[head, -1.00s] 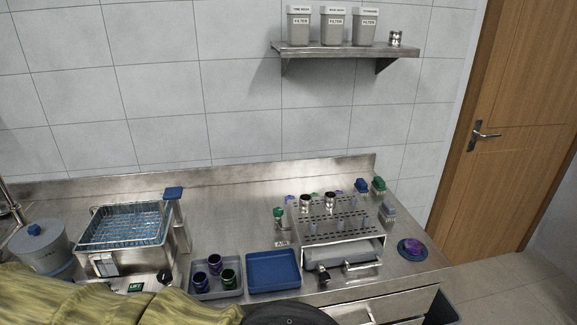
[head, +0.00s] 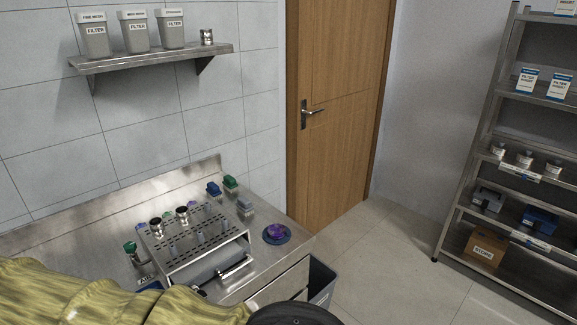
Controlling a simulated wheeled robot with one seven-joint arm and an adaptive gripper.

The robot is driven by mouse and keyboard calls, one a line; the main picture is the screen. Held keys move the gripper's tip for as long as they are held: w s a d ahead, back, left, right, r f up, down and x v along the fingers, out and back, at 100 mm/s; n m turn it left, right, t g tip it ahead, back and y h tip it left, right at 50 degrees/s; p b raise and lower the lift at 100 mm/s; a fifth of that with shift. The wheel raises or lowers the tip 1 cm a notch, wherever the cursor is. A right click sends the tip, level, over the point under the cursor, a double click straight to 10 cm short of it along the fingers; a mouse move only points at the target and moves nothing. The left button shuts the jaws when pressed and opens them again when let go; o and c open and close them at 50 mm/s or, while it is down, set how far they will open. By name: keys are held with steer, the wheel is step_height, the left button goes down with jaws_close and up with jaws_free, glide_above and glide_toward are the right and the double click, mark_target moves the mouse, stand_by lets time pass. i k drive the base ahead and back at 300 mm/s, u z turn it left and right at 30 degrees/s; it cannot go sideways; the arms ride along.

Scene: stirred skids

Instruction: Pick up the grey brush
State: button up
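A small grey block-shaped thing (head: 245,207), which looks like the grey brush, stands at the right back of the steel counter. It is small in the picture, so its bristles cannot be made out. A blue one (head: 214,188) and a green one (head: 231,182) of similar shape stand just behind it. My arm, in a yellow-green sleeve, crosses the bottom left of the head view, with a dark round part of mine at the bottom edge. My gripper's fingers do not show.
A perforated steel rack (head: 195,235) stands left of the grey thing. A blue dish with a purple thing (head: 277,232) lies to its right, near the counter edge. A grey bin (head: 322,283) stands beside the counter. Open floor (head: 390,260) lies before the door and shelving (head: 500,150).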

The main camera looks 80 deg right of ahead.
mark_target(243, 204)
steer(key=z, duration=1.8)
